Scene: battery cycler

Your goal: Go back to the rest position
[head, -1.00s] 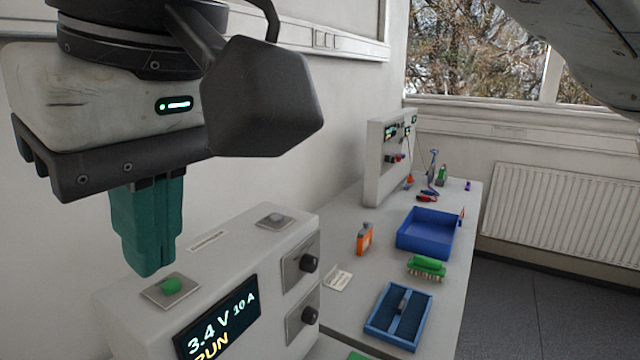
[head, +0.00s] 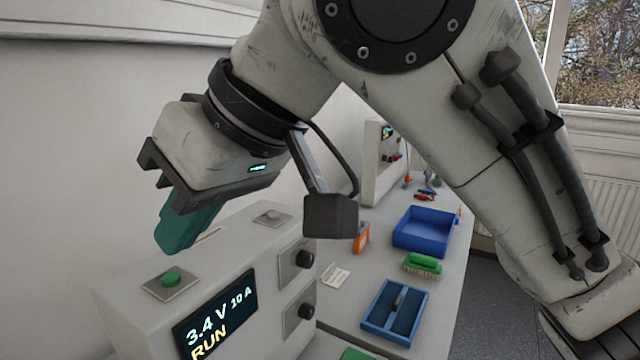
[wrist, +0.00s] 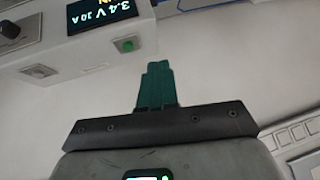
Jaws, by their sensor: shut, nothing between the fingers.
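My gripper (head: 176,246) has teal fingers, shut with nothing between them. In the head view it hangs tilted above and behind the top of the white battery cycler (head: 120,300). The cycler has a green button (head: 171,279) on top and a lit display (head: 215,318) reading 3.4 V, 10 A and RUN. In the wrist view the closed fingers (wrist: 156,70) point towards the cycler, with the green button (wrist: 127,45) just beyond and left of their tips. The fingertips are apart from the button.
A second instrument (head: 372,165) stands farther back. The wall is close behind my gripper.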

